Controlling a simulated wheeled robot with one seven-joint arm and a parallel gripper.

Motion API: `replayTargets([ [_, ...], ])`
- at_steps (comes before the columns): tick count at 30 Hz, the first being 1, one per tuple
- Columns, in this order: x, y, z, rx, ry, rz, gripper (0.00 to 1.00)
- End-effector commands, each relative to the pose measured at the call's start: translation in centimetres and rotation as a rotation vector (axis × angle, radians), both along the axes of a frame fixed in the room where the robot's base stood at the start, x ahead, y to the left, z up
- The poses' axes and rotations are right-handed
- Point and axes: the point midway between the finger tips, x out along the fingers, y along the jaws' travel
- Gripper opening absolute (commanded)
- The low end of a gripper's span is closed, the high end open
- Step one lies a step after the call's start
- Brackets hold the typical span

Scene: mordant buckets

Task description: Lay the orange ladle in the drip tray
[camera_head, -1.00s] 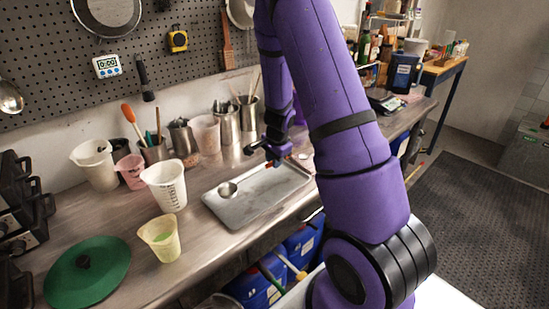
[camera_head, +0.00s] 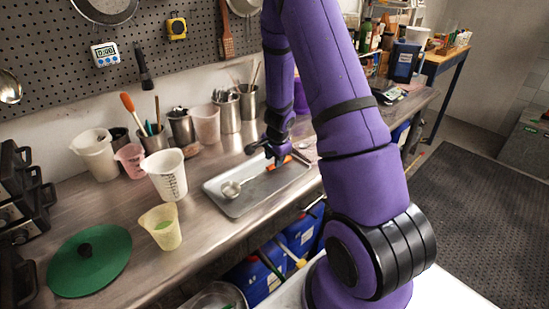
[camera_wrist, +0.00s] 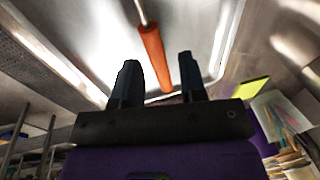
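The orange ladle lies in the drip tray (camera_head: 255,201). Its metal bowl (camera_head: 230,189) is at the tray's left end, and its orange handle (camera_head: 280,163) points to the back right. My gripper (camera_head: 268,155) is just above the handle end, over the tray's back part. In the wrist view, the two dark fingers (camera_wrist: 159,80) stand apart with a clear gap. The orange handle (camera_wrist: 155,55) lies beyond the fingertips, its end near the gap and not clamped. The bowl is out of the wrist view.
White measuring cups (camera_head: 166,175), a yellowish beaker (camera_head: 161,227) and a green lid (camera_head: 88,260) stand left of the tray. Steel canisters (camera_head: 227,110) with utensils line the wall behind it. A dark scale (camera_head: 388,92) is farther right.

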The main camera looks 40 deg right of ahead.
Motion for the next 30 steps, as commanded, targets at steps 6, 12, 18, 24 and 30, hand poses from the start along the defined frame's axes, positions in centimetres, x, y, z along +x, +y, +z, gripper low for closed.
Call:
replayTargets([
  [6,0.0,0.0,0.0,0.0,0.0,0.0,0.52],
  [12,0.0,0.0,0.3,0.0,-0.001,0.0,0.52],
  [18,-0.3,0.2,2.3,-0.001,-0.003,0.003,0.52],
  [24,-1.0,0.4,5.5,-0.002,-0.003,0.004,0.52],
  [30,-1.6,0.6,8.5,0.0,-0.003,0.003,0.52],
])
